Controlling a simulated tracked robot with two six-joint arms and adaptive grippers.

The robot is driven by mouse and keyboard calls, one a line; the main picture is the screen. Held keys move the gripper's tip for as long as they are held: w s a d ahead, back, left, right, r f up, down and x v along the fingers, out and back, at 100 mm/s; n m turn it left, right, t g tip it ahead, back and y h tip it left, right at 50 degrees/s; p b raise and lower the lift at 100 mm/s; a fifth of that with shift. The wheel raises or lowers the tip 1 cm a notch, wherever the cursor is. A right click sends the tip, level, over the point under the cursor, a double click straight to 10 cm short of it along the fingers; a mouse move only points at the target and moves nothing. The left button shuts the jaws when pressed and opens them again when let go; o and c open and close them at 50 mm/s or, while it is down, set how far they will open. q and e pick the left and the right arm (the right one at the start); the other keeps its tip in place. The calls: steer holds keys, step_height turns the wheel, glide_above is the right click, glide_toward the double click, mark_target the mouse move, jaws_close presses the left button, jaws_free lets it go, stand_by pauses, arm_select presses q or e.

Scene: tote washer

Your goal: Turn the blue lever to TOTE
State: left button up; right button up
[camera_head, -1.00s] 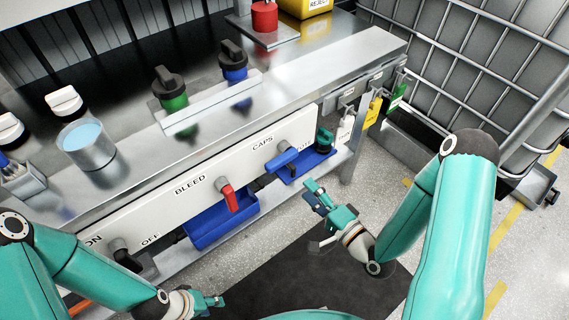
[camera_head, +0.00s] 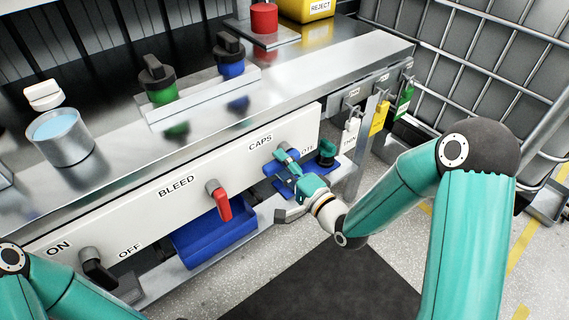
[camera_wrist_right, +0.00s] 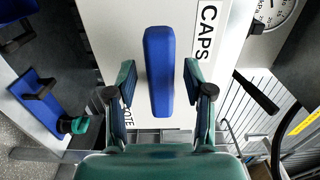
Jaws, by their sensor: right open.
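The blue lever (camera_wrist_right: 159,72) is on the white panel (camera_head: 140,208). In the right wrist view it stands lengthwise between the two open fingers of my right gripper (camera_head: 289,166), with a gap on each side. The CAPS label (camera_wrist_right: 207,38) is to its right, and the TOTE label (camera_wrist_right: 130,112) is at its lower left, partly hidden by a finger. In the head view my right gripper covers most of the lever, and TOTE (camera_head: 307,151) is partly hidden.
A red lever (camera_head: 220,202) sits left under BLEED, and a black lever (camera_head: 97,268) by ON and OFF. A blue bin (camera_head: 210,238) is below the panel. Tags (camera_head: 379,118) hang at the bench's right end. A wire cage (camera_head: 480,70) stands at right.

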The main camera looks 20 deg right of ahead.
steer(key=shift+w+a, duration=0.25)
steer(key=shift+w, duration=0.3)
jaws_close()
